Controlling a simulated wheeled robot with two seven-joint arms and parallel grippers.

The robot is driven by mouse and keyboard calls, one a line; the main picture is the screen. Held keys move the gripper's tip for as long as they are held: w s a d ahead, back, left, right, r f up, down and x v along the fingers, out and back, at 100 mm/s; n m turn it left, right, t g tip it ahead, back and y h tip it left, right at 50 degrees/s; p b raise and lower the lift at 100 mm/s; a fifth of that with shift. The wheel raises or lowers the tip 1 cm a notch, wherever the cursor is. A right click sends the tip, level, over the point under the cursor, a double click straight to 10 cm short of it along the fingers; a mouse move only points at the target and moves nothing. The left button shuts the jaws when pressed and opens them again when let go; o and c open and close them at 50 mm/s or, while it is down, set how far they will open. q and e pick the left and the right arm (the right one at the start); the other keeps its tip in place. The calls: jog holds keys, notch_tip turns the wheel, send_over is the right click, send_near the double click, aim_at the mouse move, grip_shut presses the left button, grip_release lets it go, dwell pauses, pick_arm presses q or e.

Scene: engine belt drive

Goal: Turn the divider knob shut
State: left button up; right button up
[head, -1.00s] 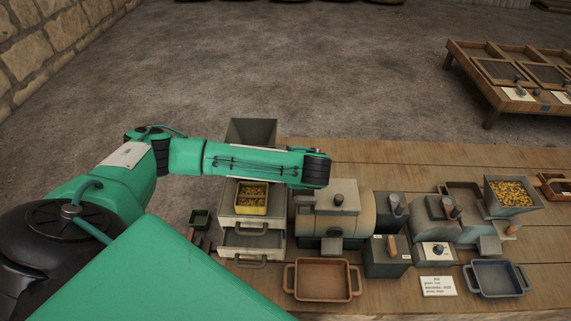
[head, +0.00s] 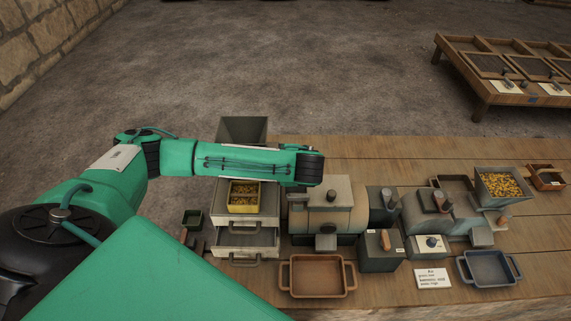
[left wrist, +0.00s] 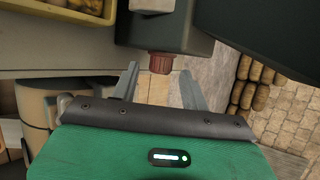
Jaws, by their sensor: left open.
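A small reddish-brown knob (left wrist: 160,62) sticks out from a dark grey box (left wrist: 165,28) in the left wrist view. I take it for the divider knob, though I cannot tell its turn position. My left gripper (left wrist: 160,85) is open, with one finger on each side of the knob near the fingertips. A gap shows on both sides, so it is not gripped. In the head view my left arm reaches over the bench, and its gripper and this knob are mostly hidden. My right gripper is not in view.
A yellow bin of pellets (head: 243,206) sits on the grey drawer unit (head: 245,222). To the right are a tan drum machine (head: 350,216), a brown tray (head: 317,290), a blue tray (head: 466,281) and a hopper of yellow pellets (head: 487,185). The bench's far side is clear.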

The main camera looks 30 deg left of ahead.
pick_arm(q)
jog(key=p+v, duration=0.5)
jog(key=v, duration=0.8)
jog(key=shift+p, duration=0.3)
jog(key=shift+s+d+f, duration=0.1)
